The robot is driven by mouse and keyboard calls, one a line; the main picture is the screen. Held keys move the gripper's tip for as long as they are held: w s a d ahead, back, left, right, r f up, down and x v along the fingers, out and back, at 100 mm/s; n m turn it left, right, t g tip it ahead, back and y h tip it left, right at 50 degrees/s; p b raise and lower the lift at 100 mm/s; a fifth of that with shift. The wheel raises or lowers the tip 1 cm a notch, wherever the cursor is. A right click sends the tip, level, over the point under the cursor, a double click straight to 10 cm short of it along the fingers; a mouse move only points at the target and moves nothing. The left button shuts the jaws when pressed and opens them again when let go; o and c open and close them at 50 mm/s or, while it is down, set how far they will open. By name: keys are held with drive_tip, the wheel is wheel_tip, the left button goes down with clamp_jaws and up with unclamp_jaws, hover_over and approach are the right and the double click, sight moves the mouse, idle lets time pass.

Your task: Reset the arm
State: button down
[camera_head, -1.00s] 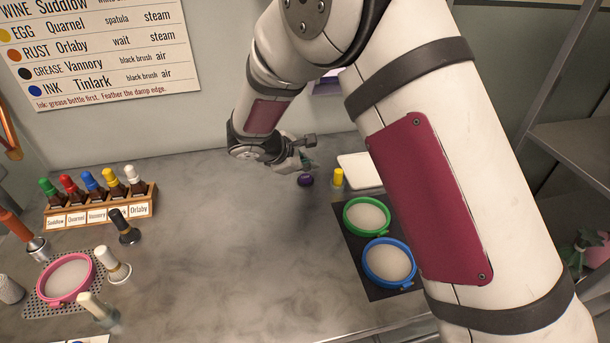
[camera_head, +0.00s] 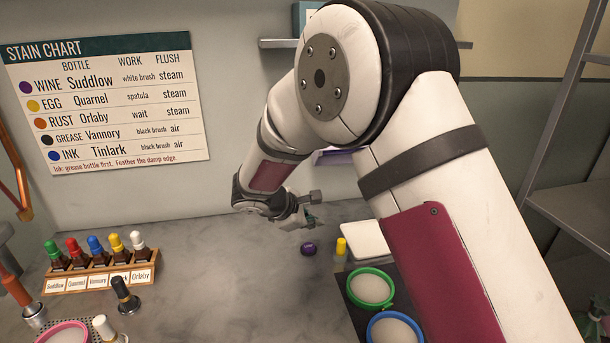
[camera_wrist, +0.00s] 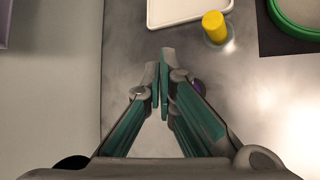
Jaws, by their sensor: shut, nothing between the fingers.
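My arm reaches forward over the grey counter (camera_head: 210,270) with its elbow raised. My gripper (camera_head: 312,222) hangs above the back of the counter, near the wall. In the wrist view my gripper (camera_wrist: 162,78) has its two fingers together, with nothing between them. A small purple object (camera_head: 308,249) lies on the counter below my gripper; in the wrist view it is mostly hidden behind a finger.
A yellow-capped bottle (camera_head: 341,247) and white tray (camera_head: 365,238) stand just right of my gripper. Green (camera_head: 371,289) and blue (camera_head: 395,328) hoops lie on a dark mat. A bottle rack (camera_head: 100,272) stands left. A wall shelf (camera_head: 278,43) is behind my elbow.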

drive_tip(key=s+d+r+m+g+y, duration=0.1)
drive_tip(key=s+d+r+m+g, duration=0.2)
drive_tip(key=s+d+r+m, duration=1.05)
drive_tip(key=s+d+r+m+y, duration=0.1)
drive_tip(key=s+r+m+y, duration=0.1)
drive_tip(key=s, duration=1)
drive_tip(key=s+d+r+m+y, duration=0.2)
drive_tip(key=s+y, duration=0.1)
drive_tip(key=s, duration=0.9)
drive_tip(key=shift+s+d+r+m, duration=0.25)
drive_tip(key=shift+s+d+m, duration=0.05)
drive_tip(key=shift+s+m, duration=0.05)
